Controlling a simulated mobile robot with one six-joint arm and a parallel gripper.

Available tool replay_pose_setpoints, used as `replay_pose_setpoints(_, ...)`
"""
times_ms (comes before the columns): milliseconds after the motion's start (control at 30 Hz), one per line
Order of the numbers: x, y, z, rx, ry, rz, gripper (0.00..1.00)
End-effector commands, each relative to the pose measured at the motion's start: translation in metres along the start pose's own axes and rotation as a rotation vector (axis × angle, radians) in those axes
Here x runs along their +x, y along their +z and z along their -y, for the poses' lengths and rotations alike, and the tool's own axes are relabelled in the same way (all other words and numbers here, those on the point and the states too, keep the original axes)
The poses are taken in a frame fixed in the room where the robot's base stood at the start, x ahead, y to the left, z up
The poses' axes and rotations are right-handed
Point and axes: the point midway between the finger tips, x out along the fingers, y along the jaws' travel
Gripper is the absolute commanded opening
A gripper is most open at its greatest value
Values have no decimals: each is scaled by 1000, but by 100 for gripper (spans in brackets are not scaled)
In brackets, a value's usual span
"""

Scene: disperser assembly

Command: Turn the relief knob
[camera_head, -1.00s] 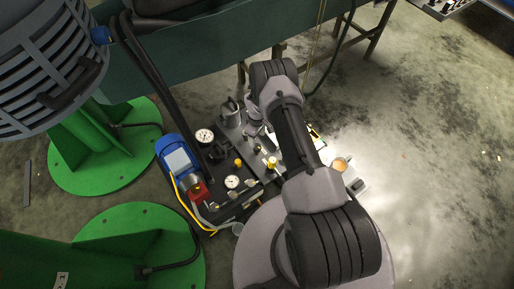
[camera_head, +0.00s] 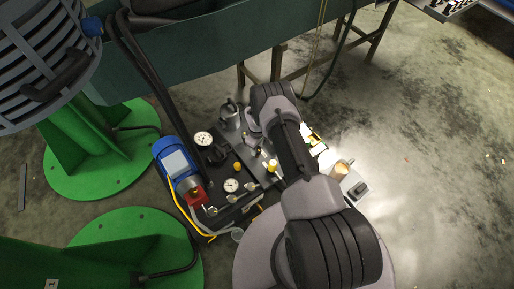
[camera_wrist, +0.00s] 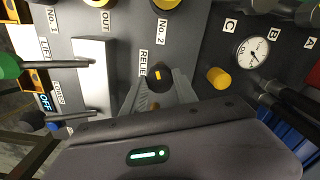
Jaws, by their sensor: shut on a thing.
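The relief knob (camera_wrist: 158,73) is a small dark knob with a yellow-orange mark, beside the partly hidden RELIEF label (camera_wrist: 143,62) on the dark panel (camera_wrist: 200,45) in the wrist view. My gripper (camera_wrist: 160,80) has one finger on each side of the knob and is shut on it. The fingers and the gripper body cover the knob's lower side and the panel below it. In the head view my arm reaches over the panel (camera_head: 222,178) and hides the knob.
A gauge (camera_wrist: 252,51) and a yellow knob (camera_wrist: 218,77) stand right of my gripper. Lever rods (camera_wrist: 75,63) stick out at the left. In the head view a blue motor (camera_head: 172,152) and a yellow cable (camera_head: 190,217) lie left of the panel.

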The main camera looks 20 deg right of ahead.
Motion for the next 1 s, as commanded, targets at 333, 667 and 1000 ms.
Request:
replay_pose_setpoints(333,0,0,0,59,0,0,0)
replay_pose_setpoints(667,0,0,0,314,0,1,0)
replay_pose_setpoints(1000,0,0,0,637,0,1,0)
